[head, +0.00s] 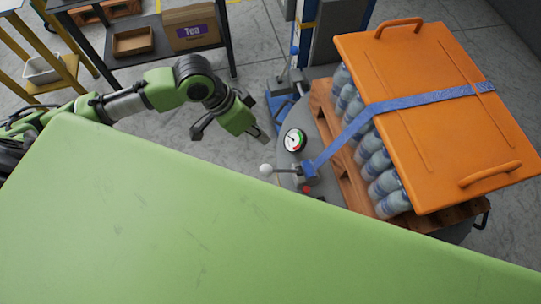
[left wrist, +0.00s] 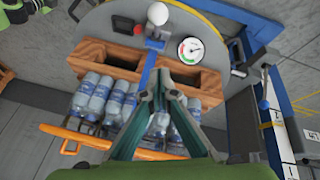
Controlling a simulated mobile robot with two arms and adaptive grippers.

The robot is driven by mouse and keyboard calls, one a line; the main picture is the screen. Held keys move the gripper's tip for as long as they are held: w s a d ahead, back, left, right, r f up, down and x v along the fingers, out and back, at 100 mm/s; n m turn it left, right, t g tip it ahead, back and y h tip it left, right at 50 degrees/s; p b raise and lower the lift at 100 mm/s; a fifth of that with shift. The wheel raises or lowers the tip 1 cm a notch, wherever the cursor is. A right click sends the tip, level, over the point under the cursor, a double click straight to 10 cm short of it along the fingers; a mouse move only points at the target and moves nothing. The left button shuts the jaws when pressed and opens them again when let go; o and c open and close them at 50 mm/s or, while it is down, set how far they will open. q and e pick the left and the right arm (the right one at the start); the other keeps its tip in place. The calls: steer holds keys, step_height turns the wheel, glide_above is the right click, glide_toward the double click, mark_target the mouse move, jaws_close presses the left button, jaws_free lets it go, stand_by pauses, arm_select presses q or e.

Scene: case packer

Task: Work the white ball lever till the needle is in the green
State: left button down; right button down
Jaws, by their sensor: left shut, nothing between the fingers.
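The white ball lever (head: 265,170) sticks out from a blue ratchet block on the round grey platform, left of the strapped load. Its ball (left wrist: 157,13) also shows at the top of the left wrist view. The round dial gauge (head: 293,140) stands beside it, with green and red parts; it shows in the left wrist view too (left wrist: 190,51). The needle is small and seems to lie in the white part, outside the green. My left gripper (head: 262,134) is shut and empty, above and apart from the lever and gauge. My right gripper is not in view.
An orange lid (head: 440,110) caps several bottles on a wooden pallet (head: 345,150), tied by a blue strap (head: 345,140). A blue column (head: 335,35) stands behind. A shelf with a tea box (head: 192,28) is at the back left. Grey floor lies left of the platform.

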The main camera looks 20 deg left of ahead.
arm_select(q)
steer(key=p, duration=0.2)
glide_toward(282, 171)
steer(key=w+f, duration=0.1)
steer(key=w, duration=0.1)
steer(key=shift+s+f, duration=0.4)
steer(key=shift+f, duration=0.05)
steer(key=shift+d+f, duration=0.1)
